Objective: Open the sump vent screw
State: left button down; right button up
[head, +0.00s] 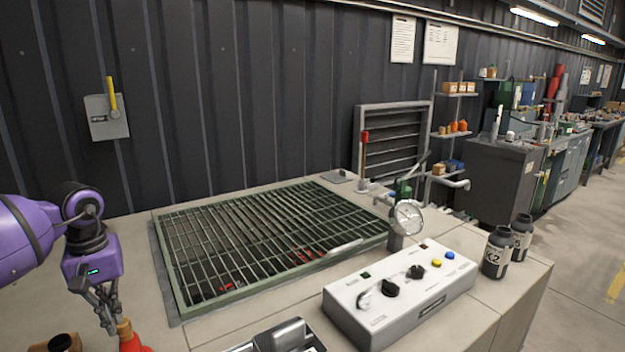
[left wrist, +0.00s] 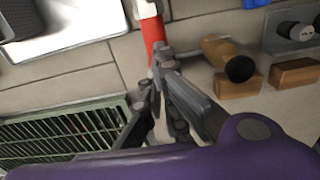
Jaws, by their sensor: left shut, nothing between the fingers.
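I cannot pick out the sump vent screw for sure in either view. A green grating (head: 270,240) covers the sump pit in the middle of the worktop; it also shows at the left of the left wrist view (left wrist: 60,130). Small red parts (head: 305,255) show through its bars. My right gripper is not in view.
A white control box (head: 400,300) with knobs stands in front of the grating. A pressure gauge (head: 407,217) and two dark bottles (head: 497,252) are near it. A yellow-handled wall switch (head: 107,117) is at the left. Wooden blocks (left wrist: 295,73) and a brown cylinder (left wrist: 225,55) lie beside my left gripper.

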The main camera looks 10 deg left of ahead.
aim_at(123, 326)
pick_arm(q)
notch_tip(123, 326, down, 3)
jog(key=shift+r+b, duration=0.1)
jog(key=shift+b, duration=0.5)
jog(key=shift+f, duration=0.3)
jog(key=shift+s, duration=0.15)
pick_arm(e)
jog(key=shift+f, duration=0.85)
